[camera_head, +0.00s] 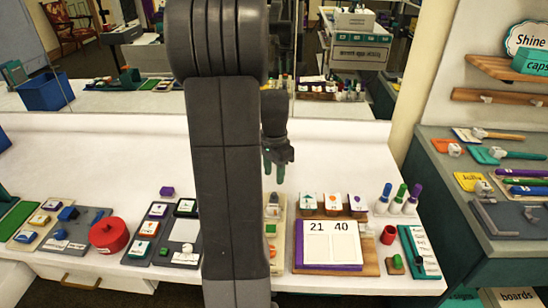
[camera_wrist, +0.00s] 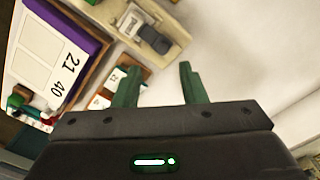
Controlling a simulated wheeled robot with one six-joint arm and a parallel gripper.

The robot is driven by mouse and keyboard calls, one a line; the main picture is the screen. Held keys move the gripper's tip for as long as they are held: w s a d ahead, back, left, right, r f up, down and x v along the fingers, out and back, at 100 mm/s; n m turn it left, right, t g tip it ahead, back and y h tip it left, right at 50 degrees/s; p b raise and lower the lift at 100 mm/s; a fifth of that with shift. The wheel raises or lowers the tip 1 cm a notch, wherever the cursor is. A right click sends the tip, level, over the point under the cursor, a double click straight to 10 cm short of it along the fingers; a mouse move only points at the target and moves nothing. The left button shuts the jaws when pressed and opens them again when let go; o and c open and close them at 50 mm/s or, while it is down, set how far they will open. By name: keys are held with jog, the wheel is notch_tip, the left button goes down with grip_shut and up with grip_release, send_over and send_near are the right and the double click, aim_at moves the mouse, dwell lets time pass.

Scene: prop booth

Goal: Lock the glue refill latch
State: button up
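A narrow beige board lies on the white table (camera_head: 60,130), partly hidden behind my arm in the head view. A grey latch-like piece (camera_head: 272,209) sits at its far end, with a green piece (camera_head: 270,229) nearer. I cannot read a label that confirms it as the glue refill latch. In the wrist view, the grey piece (camera_wrist: 150,38) on the beige board (camera_wrist: 178,36) shows beyond the fingers. My gripper (camera_head: 273,168) is above the table, behind the board's far end and apart from it. In the wrist view its green fingers (camera_wrist: 159,84) are apart with nothing between them.
Right of the board is a purple-edged card frame marked 21 40 (camera_head: 329,241), with small picture blocks (camera_head: 333,203) behind it. A dark tray (camera_head: 160,238) and a red round container (camera_head: 109,235) lie left. The table behind my gripper is clear up to the mirror.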

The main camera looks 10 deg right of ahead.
notch_tip(320, 180, up, 6)
send_over(274, 194)
jog(key=shift+s+f, duration=0.1)
dwell(0.3)
notch_tip(274, 194, down, 13)
jog(key=shift+f, duration=0.5)
jog(key=shift+w+d+r, duration=0.1)
jog(key=shift+w+d, duration=0.1)
jog(key=shift+w, duration=0.6)
